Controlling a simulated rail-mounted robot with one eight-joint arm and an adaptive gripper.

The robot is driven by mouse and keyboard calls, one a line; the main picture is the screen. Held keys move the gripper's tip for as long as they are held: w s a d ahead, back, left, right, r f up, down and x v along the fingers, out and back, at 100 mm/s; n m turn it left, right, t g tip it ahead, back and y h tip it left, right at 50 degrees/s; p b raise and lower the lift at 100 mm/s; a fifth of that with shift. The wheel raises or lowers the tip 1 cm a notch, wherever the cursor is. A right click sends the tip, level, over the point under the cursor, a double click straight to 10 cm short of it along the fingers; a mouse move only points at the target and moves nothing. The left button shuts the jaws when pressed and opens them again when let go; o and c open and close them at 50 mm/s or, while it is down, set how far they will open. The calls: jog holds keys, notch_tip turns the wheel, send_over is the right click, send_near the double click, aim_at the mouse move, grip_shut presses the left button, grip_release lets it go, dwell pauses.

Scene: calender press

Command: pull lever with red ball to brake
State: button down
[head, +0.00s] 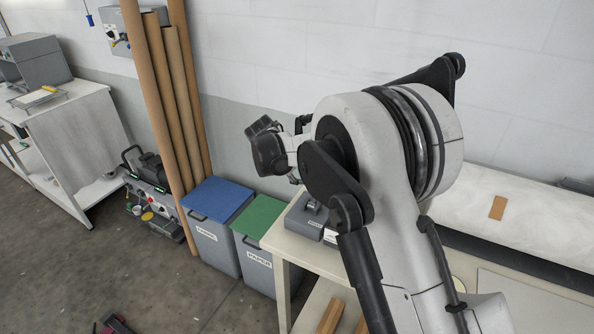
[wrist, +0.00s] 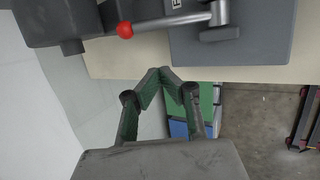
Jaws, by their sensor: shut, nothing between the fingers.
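The lever (wrist: 170,22) shows at the top of the wrist view as a metal rod with a red ball (wrist: 124,30) on its left end. Its right end joins a pivot on a grey housing (wrist: 262,40). My gripper (wrist: 165,73) is in the middle of the wrist view, fingertips together and empty. The fingertips appear below and to the right of the ball in the picture, apart from it. In the head view a grey labelled box (head: 305,215) stands on the table beside my arm; I cannot make out the red ball there.
A dark grey machine part (wrist: 60,20) lies close to the ball's left. In the head view, a blue-lidded bin (head: 217,199) and a green-lidded bin (head: 259,217) stand beside the pale table (head: 300,255). A large white roll (head: 540,215) lies at right.

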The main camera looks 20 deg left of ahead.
jog(key=x, duration=0.2)
jog(key=shift+w+d+f, duration=0.1)
jog(key=shift+w+f, duration=0.05)
jog(key=shift+f, duration=0.1)
jog(key=shift+d+p, duration=0.35)
jog(key=shift+p, duration=0.05)
jog(key=shift+s+d+r+p, duration=0.25)
jog(key=shift+s+d+r, duration=0.15)
jog(key=shift+d, duration=0.3)
jog(key=shift+s+d+r+p, duration=0.25)
jog(key=shift+d+r, duration=0.2)
jog(key=shift+d, duration=0.2)
